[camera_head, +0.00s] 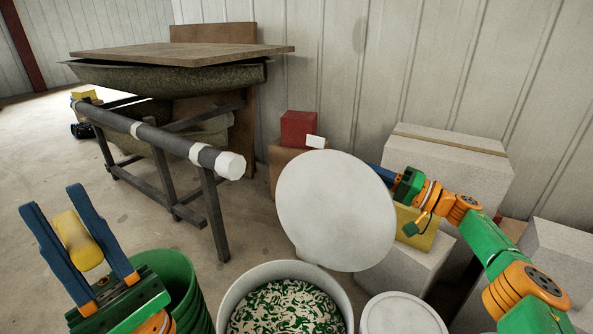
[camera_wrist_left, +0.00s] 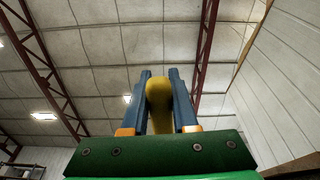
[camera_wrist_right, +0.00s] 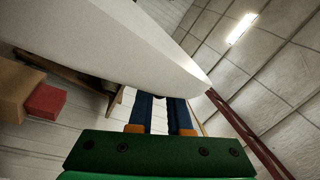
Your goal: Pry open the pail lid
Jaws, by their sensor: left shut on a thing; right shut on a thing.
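The white pail (camera_head: 344,297) stands at the bottom centre of the head view, open, with green and off-white pieces inside. Its round white lid (camera_head: 335,210) is off the opening, tilted steeply above the pail's back rim. My right gripper (camera_head: 382,173) is shut on the lid's right edge; the lid partly hides its fingertips. The lid (camera_wrist_right: 110,40) also fills the upper left of the right wrist view. My left gripper (camera_head: 53,200) points upward at the lower left, shut on a yellow object (camera_head: 78,240), perhaps a tool handle. Its far end is hidden.
A green bucket (camera_head: 178,280) stands left of the pail, close to my left gripper. A second white pail (camera_head: 402,315) with its top covered stands on the right. Pale boxes (camera_head: 450,165) line the wall. A rack (camera_head: 160,135) stands behind on the left.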

